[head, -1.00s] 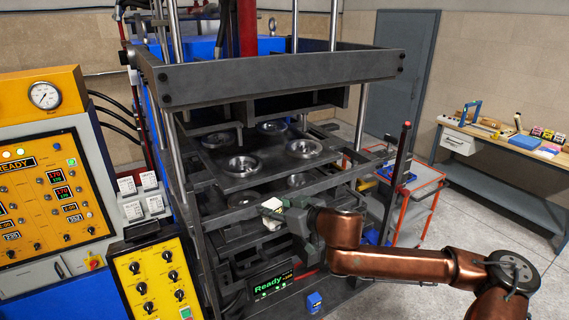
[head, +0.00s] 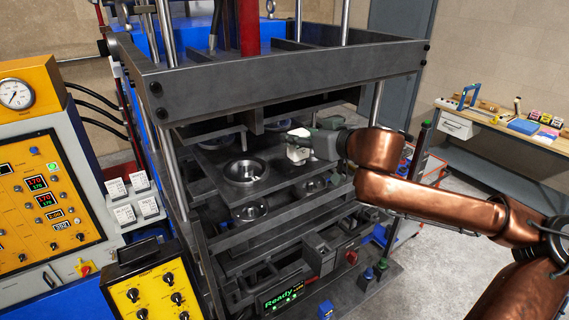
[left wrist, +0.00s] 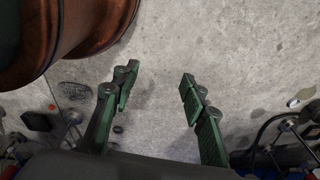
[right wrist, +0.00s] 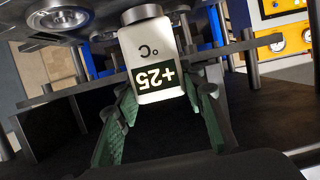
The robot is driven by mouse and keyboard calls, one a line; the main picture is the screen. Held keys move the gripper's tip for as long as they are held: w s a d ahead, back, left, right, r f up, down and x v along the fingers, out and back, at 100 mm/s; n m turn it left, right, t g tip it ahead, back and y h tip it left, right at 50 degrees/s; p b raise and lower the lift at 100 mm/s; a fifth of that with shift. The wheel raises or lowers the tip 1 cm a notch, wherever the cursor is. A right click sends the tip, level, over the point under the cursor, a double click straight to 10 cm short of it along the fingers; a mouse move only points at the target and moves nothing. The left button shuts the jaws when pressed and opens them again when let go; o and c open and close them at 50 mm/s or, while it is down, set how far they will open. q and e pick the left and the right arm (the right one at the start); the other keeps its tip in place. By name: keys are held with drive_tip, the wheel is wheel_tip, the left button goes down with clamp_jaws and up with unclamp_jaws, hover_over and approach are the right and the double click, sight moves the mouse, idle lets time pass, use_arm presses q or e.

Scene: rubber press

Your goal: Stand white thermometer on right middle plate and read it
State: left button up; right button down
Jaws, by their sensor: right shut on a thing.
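The white thermometer (head: 298,150) is a small white block with a dark metal cap, held in my right gripper (head: 314,146) at the right side of the press's middle plate (head: 222,162). In the right wrist view the thermometer (right wrist: 160,62) shows "+25 °C" upside down, with its cap toward the top of the picture. Both green fingers are around it. I cannot tell whether it touches the plate. The right-hand mould on that plate is hidden behind the gripper and thermometer. My left gripper (left wrist: 158,92) is open and empty above the bare floor.
Round steel moulds (head: 246,170) sit on the middle plate, with more on the lower plate (head: 250,212). The press's thick upper beam (head: 285,85) and steel columns (head: 173,165) border the opening. Yellow control panels (head: 40,205) stand left, a workbench (head: 500,135) at the right.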

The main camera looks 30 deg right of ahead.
drive_tip(key=w+d+f+p, duration=0.1)
drive_tip(key=w+d+f, duration=0.1)
drive_tip(key=w+f, duration=0.2)
drive_tip(key=w+d+f+p, duration=0.1)
drive_tip(key=w+d+f, duration=0.1)
drive_tip(key=w+f, duration=0.2)
drive_tip(key=w+d+f+p, duration=0.1)
drive_tip(key=w+d+f, duration=0.1)
drive_tip(key=w+f, duration=0.1)
drive_tip(key=shift+w+d+f, duration=0.25)
drive_tip(key=shift+w+f, duration=0.15)
drive_tip(key=shift+w, duration=0.1)
drive_tip(key=shift+f, duration=0.3)
drive_tip(key=shift+s, duration=0.1)
drive_tip(key=shift+f, duration=0.25)
drive_tip(key=c, duration=1.6)
unclamp_jaws()
use_arm(q)
drive_tip(key=shift+s+a+r, duration=0.1)
drive_tip(key=shift+s+r, duration=1.05)
drive_tip(key=shift+r, duration=0.2)
use_arm(e)
drive_tip(key=o, duration=0.3)
